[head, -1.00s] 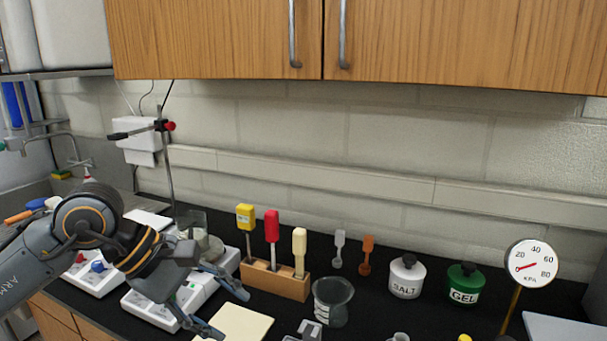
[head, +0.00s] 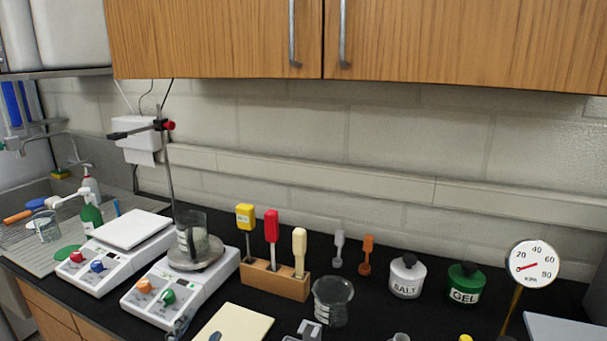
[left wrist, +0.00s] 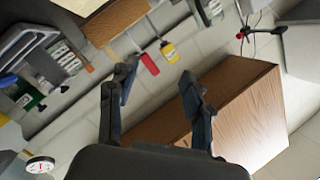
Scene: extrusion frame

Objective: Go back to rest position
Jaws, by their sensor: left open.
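My left gripper (left wrist: 157,82) is open in the left wrist view, with its two dark fingers apart and nothing between them. In the head view only its fingertips (head: 196,334) show, at the bottom edge, in front of the right hotplate and beside a cream pad (head: 238,325). The rest of my left arm is out of the head view. My right gripper is in neither view.
Two white hotplates (head: 132,232) stand on the black bench, the right one bearing a beaker (head: 192,240) by a clamp stand (head: 171,180). A wooden rack (head: 275,280) holds three handled tools. A glass beaker (head: 332,302), salt jar (head: 407,278), gel jar (head: 464,284) and gauge (head: 532,262) stand rightward.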

